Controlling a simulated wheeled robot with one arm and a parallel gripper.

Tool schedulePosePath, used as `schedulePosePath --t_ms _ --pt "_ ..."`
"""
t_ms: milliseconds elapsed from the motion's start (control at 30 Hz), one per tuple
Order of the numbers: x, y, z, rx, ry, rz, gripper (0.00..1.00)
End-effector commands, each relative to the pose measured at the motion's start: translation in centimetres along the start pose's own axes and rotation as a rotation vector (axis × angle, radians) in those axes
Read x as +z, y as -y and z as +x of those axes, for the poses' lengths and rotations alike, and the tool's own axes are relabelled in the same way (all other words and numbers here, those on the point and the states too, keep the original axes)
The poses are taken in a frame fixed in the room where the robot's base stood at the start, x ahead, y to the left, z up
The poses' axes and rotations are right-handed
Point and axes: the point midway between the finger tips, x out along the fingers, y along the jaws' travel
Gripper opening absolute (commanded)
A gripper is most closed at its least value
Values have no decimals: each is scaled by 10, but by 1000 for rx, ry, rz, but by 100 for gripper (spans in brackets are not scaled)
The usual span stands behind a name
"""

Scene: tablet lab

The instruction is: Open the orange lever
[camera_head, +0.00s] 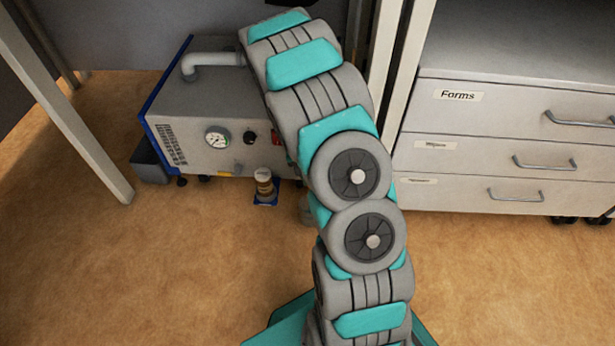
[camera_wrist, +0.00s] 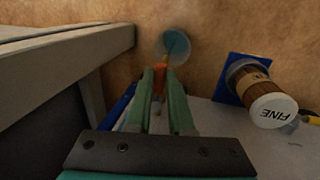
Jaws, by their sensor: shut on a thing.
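The orange lever (camera_wrist: 157,84) shows in the wrist view as a small orange piece between the two green fingers of my gripper (camera_wrist: 161,79). The fingers are shut on it. A small yellowish part sticks out just beyond the lever. The lever belongs to the grey machine with blue edges (camera_head: 205,122) as far as I can tell; its join is hidden by the fingers. In the head view my arm covers both the lever and my gripper.
A jar marked FINE (camera_wrist: 273,110) stands on a blue holder by the machine; it also shows in the head view (camera_head: 263,184). A round, bluish clear vessel (camera_wrist: 173,45) sits beyond the fingertips. A drawer cabinet (camera_head: 445,145) stands right of the machine. Floor in front is clear.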

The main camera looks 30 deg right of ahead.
Motion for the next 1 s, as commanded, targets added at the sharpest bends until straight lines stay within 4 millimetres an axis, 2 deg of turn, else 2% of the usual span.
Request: schedulePosePath --t_ms 400,433,667,1000 --pt "0 0 0 1 -2 -7 0" --pt "0 0 0 1 -2 -7 22" --pt "0 0 0 1 -1 -6 48" --pt "0 0 -2 0 -2 -5 49"
